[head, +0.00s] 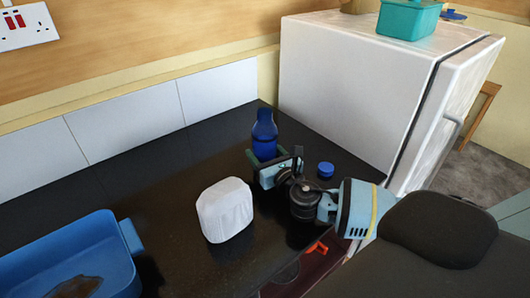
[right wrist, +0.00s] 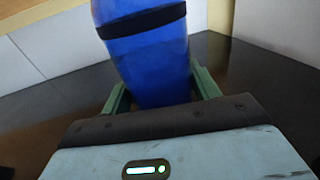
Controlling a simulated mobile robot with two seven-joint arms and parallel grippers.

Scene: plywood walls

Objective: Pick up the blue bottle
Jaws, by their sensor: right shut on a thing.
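The blue bottle (head: 264,133) stands upright on the dark counter near the back wall, close to the white fridge. It has a dark band and fills the middle of the right wrist view (right wrist: 150,60). My right gripper (head: 265,160) is shut on the lower part of the bottle. Its green fingers lie on both sides of the bottle in the right wrist view (right wrist: 160,92). The bottle's base is partly hidden by the gripper, so I cannot tell if it touches the counter. My left gripper is not in view.
A white rounded block (head: 225,210) stands on the counter left of my right arm. A small blue cap-like thing (head: 326,170) lies right of the gripper. A blue tray (head: 125,235) is at the lower left. The white fridge (head: 350,90) bounds the counter at right.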

